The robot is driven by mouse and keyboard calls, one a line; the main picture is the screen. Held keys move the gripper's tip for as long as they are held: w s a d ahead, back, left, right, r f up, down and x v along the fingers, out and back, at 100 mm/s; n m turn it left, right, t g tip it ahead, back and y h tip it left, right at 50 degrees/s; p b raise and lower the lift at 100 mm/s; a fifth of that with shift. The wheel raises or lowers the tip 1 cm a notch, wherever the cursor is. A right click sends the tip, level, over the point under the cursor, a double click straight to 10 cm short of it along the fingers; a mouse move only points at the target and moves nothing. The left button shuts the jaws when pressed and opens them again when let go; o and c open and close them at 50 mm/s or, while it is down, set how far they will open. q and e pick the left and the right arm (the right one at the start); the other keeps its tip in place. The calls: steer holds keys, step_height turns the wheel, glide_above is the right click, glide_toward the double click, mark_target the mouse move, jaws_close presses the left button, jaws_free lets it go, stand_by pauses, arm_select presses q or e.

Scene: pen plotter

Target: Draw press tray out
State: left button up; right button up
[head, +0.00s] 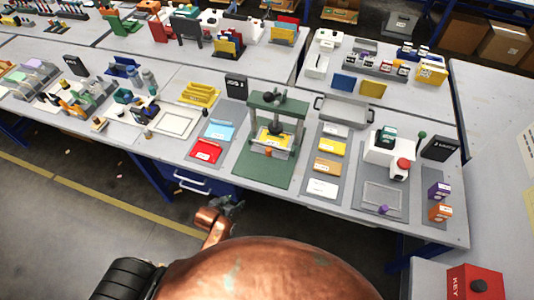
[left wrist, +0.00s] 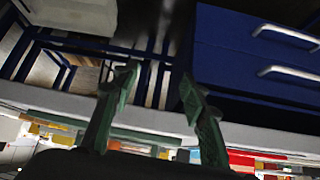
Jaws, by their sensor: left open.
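A green press (head: 277,110) stands on a green base at the middle of the table in the head view. A yellow tray-like piece (head: 273,141) with a pale label lies between its posts, low in the frame; the uprights hide part of it. My left gripper (head: 234,203) is below the table's front edge, in front of and lower than the press, apart from it. In the left wrist view its two green fingers (left wrist: 158,84) are spread with nothing between them. My right gripper is not in view.
A blue drawer unit (head: 205,184) with metal handles hangs under the table near my left gripper; it also shows in the left wrist view (left wrist: 245,50). Red (head: 206,150) and blue (head: 219,130) trays lie left of the press, several coloured plates right of it.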

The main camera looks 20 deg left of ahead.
mark_target(267, 154)
arm_select(q)
steer(key=w+d+r, duration=0.1)
steer(key=w+r, duration=0.1)
steer(key=r, duration=0.1)
steer(key=w+d+r+t, duration=0.1)
steer(key=w+r, duration=0.2)
steer(key=w+d+r+t, duration=0.1)
steer(key=w+r, duration=0.1)
steer(key=r, duration=0.1)
steer(key=shift+w+r+m+h, duration=0.2)
steer(key=shift+m+h, duration=0.1)
steer(key=shift+h, duration=0.1)
steer(key=w+d+t, duration=0.1)
steer(key=w, duration=0.2)
steer(key=w+d+r+t, duration=0.1)
steer(key=w, duration=0.2)
steer(key=w+d+r+t+h, duration=0.1)
steer(key=w+d, duration=0.1)
steer(key=w, duration=0.1)
steer(key=shift+w+r, duration=0.15)
steer(key=shift+w, duration=0.05)
steer(key=x, duration=0.6)
steer(key=shift+w+d+f+b, duration=0.1)
steer(key=shift+w+f+b, duration=0.15)
steer(key=shift+w, duration=0.3)
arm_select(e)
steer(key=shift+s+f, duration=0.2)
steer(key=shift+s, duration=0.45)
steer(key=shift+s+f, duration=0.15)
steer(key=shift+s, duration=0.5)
